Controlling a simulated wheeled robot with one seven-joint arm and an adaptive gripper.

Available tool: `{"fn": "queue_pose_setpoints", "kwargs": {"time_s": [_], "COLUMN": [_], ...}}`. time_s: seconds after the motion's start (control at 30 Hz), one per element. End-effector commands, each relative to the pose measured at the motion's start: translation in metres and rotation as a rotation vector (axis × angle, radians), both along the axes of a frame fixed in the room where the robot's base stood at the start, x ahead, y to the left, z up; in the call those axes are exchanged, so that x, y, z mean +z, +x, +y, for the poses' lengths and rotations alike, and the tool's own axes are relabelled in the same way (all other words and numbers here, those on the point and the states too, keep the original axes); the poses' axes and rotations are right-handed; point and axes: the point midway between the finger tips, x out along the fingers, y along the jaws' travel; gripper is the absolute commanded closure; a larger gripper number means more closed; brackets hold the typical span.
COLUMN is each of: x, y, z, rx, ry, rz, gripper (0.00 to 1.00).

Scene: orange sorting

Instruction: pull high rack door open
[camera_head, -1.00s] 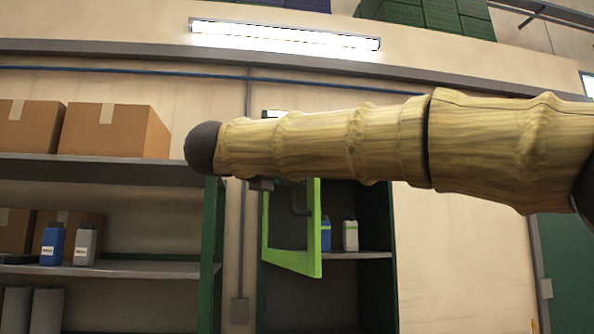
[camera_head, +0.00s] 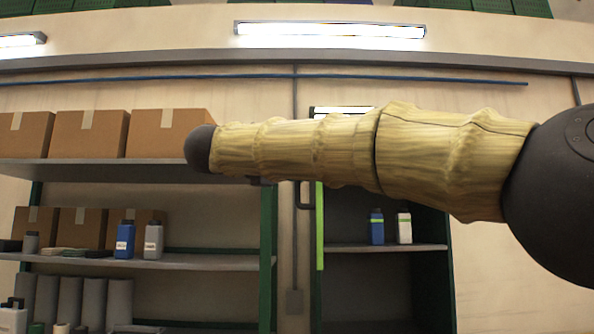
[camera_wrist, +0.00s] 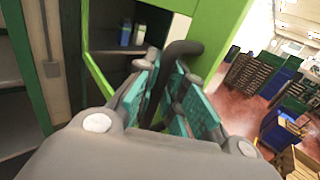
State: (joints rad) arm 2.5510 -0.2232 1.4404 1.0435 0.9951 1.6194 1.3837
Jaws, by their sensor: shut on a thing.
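The high rack door shows as a thin bright green edge (camera_head: 320,225) in the head view, seen nearly edge-on and swung out from the dark green rack (camera_head: 432,275). Its dark handle (camera_head: 302,196) sticks out to the left of that edge, partly behind my arm. In the wrist view the green door frame (camera_wrist: 211,42) is close, and the grey handle (camera_wrist: 184,48) runs between the teal finger pads. My gripper (camera_wrist: 172,82) is shut on the handle. In the head view my arm hides most of the gripper and the door's top.
A blue bottle (camera_head: 376,228) and a white bottle (camera_head: 404,228) stand on the rack's shelf (camera_head: 395,247). An open shelf unit (camera_head: 190,262) with cardboard boxes (camera_head: 90,132) and bottles stands at the left. The wrist view shows open red floor (camera_wrist: 228,100) and crates (camera_wrist: 262,82) at the right.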

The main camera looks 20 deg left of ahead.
Motion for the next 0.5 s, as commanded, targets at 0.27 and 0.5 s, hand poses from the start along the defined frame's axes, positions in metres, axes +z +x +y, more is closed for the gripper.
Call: {"fn": "queue_pose_setpoints", "kwargs": {"time_s": [0.27, 0.5], "x": [0.0015, 0.0011], "y": [-0.0003, -0.0017], "z": [0.0005, 0.0022], "rx": [0.001, 0.003], "ry": [0.0, -0.001], "rz": [-0.002, -0.002], "gripper": [0.66, 0.66]}}
